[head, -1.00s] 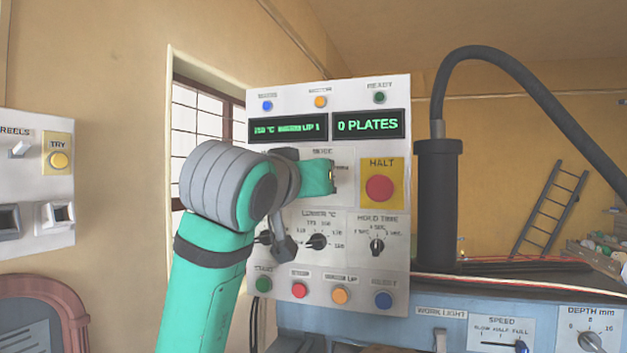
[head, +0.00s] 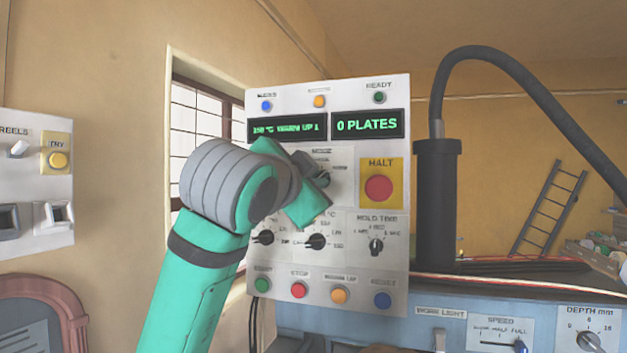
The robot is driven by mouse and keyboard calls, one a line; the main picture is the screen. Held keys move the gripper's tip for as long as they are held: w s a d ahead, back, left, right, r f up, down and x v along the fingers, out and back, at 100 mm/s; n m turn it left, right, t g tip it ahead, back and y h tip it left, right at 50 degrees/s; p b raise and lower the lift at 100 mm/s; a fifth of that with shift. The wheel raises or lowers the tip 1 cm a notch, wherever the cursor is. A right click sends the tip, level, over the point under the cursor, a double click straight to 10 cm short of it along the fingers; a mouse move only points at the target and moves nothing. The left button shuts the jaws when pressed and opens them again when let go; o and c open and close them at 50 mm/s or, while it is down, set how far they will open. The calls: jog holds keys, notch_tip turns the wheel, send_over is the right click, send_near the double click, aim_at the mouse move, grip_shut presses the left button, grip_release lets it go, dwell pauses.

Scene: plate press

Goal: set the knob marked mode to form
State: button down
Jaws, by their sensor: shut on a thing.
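The mode knob (head: 325,174) is a dark knob on the white control panel, under the MODE label and left of the red HALT button. Only its right part shows, because my gripper (head: 322,183) covers the rest. My gripper is shut on the knob and is turned at a slant. The small position marks around the knob are partly hidden and too blurred to read, so I cannot tell which one it points to.
The red HALT button (head: 379,188) is close to the right of my gripper. Other knobs (head: 316,241) sit just below it, above a row of coloured buttons (head: 300,290). The display (head: 367,124) reads 0 PLATES. A black cylinder (head: 436,205) stands right of the panel.

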jog(key=shift+r+m, duration=0.1)
jog(key=shift+m, duration=0.7)
jog(key=c, duration=1.8)
grip_release()
jog(key=shift+s, duration=0.15)
jog(key=v, duration=1)
jog(key=shift+s, duration=0.3)
